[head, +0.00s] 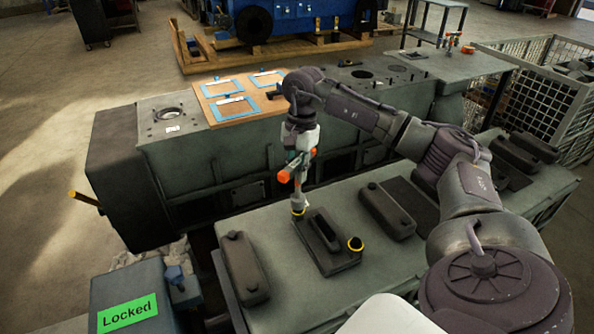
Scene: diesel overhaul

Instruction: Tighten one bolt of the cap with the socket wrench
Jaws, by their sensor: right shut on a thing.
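My right gripper (303,143) reaches in from the right and points down, shut on the socket wrench (299,187). The wrench has orange parts near the grip and a pale shaft hanging nearly upright. The cap lies on a grey-green work surface. The gripper's fingertips are small and partly hidden. My left gripper is out of view.
Similar dark covers stand left (243,266) and right (386,210) of the cap. A grey block with a green "Locked" label (127,313) is at the lower left. Behind is a long engine block with a wooden board (222,108) on top. A wire cage (540,100) stands right.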

